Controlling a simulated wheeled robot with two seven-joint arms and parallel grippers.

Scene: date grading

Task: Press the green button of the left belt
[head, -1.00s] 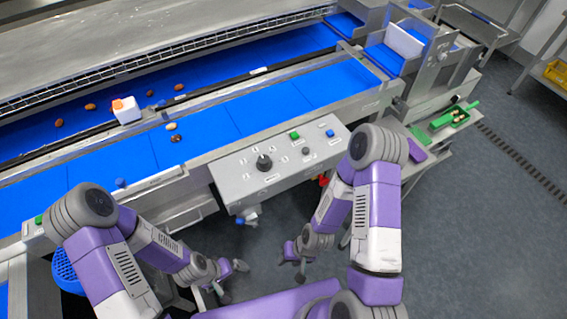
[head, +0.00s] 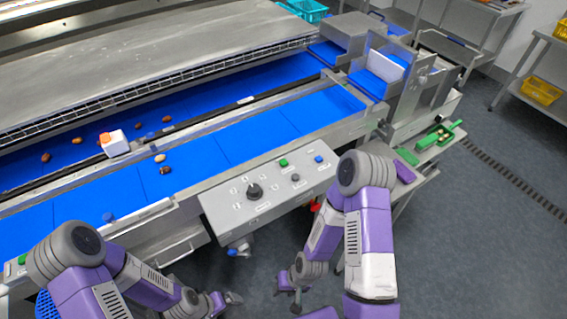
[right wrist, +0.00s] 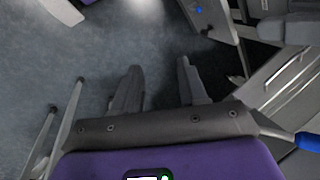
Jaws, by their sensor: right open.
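A green button (head: 22,259) sits on a small box at the far left of the belt line, close beside my left arm. Another green button (head: 283,162) is on the grey control panel (head: 225,205) in the middle, left of a blue button. Which belt each serves is not readable. My left gripper (head: 226,304) hangs low at the bottom edge, partly cut off, well right of the far-left button. My right gripper (head: 289,290) is low in front of the panel; the right wrist view shows its fingers (right wrist: 158,88) apart, empty, over floor.
Blue belts (head: 260,140) with several dates run across the view. The panel also has a black knob (head: 254,191). A green tray (head: 436,137) is on a side table at right.

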